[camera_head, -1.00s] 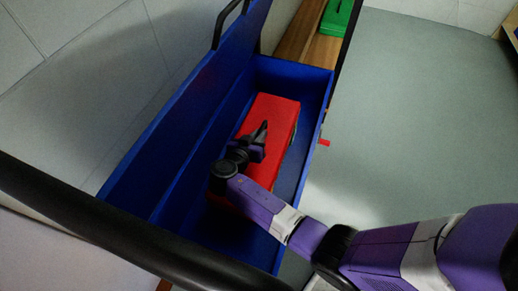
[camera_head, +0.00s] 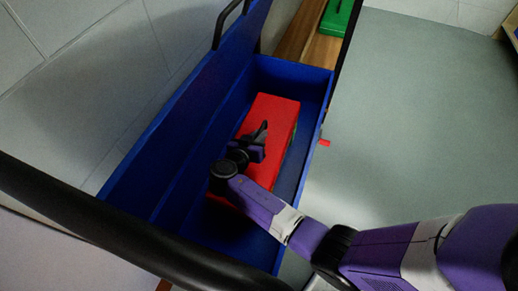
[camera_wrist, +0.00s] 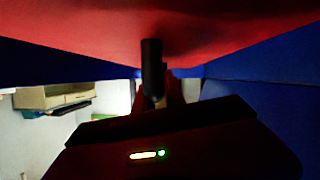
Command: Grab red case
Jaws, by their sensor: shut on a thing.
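The red case (camera_head: 280,114) lies inside an open blue box (camera_head: 305,70) in the head view. My gripper (camera_head: 260,133) is over the case's upper side, near its middle, and is shut on part of it. The arm hides the case's near part, and the exact spot gripped cannot be made out. In the wrist view the red case (camera_wrist: 90,35) fills the top of the picture, with a dark finger (camera_wrist: 152,68) in front of it. Blue walls (camera_wrist: 265,110) show on both sides.
The blue box's raised lid (camera_head: 215,80) stands on the left. A green case (camera_head: 335,18) sits on a wooden bench (camera_head: 300,35) behind the box. A dark bar (camera_head: 120,235) crosses the lower left. Grey floor (camera_head: 430,120) on the right is clear.

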